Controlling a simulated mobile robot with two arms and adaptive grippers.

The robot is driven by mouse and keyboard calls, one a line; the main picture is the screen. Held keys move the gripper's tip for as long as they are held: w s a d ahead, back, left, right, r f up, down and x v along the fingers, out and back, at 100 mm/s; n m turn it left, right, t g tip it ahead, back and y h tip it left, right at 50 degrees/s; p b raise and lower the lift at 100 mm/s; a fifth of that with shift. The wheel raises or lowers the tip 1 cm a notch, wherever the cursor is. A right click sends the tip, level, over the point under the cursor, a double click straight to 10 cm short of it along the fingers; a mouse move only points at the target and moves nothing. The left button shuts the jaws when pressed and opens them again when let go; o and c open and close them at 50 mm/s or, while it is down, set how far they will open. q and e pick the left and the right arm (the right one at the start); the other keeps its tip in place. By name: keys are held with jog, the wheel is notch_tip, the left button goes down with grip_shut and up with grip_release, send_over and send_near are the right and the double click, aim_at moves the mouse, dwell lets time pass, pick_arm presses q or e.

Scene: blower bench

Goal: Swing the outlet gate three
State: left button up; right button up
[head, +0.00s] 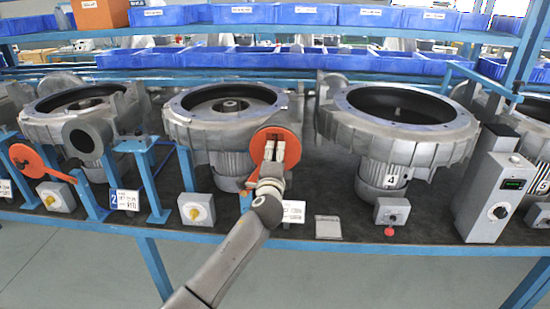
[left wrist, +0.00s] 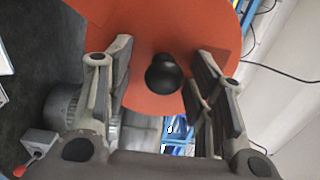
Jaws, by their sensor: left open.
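The outlet gate three is an orange round plate (head: 273,132) in front of the outlet of the middle blower (head: 228,125). It fills the upper middle of the left wrist view (left wrist: 165,30). A black round knob (left wrist: 164,74) stands out from it. My left gripper (head: 276,152) is in front of the plate. In the left wrist view my left gripper (left wrist: 160,72) is open, with one finger on each side of the knob and gaps visible on both sides. The gripper hides the knob in the head view. My right gripper is out of view.
Another orange gate (head: 42,163) stands swung aside at left, near an open outlet (head: 86,138). Blower 4 (head: 400,130) stands at right, with a switch box (head: 392,211) before it. A yellow-knob box (head: 197,211) and a grey control box (head: 490,197) line the bench's front edge.

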pick_arm(q)
jog(key=s, duration=1.2)
jog(key=shift+a, duration=0.25)
jog(key=s+a+f+n+g, duration=0.1)
jog(key=a+f+n+g, duration=0.2)
jog(key=f, duration=1.8)
jog(key=s+a+f+n+g, duration=0.25)
jog(key=s+f, duration=0.35)
jog(key=f, duration=0.5)
jog(key=s+a+f+n+g, duration=0.1)
jog(key=s+a+f+g, duration=0.2)
jog(key=s+f, duration=0.55)
jog(key=s+a+f+n+g, duration=0.3)
jog(key=s+a+f, duration=0.1)
jog(key=s+f, duration=0.9)
jog(key=s+a+f+n+g, duration=0.35)
jog(key=s+f, duration=0.75)
jog(key=s, duration=0.4)
jog(key=s+a+f+n+g, duration=0.1)
jog(key=s, duration=0.6)
jog(key=s+a+f+n+g, duration=0.1)
jog(key=s+a+f+n, duration=0.1)
jog(key=s, duration=0.5)
jog(key=shift+s+a+y, duration=0.25)
jog(key=shift+y, duration=0.05)
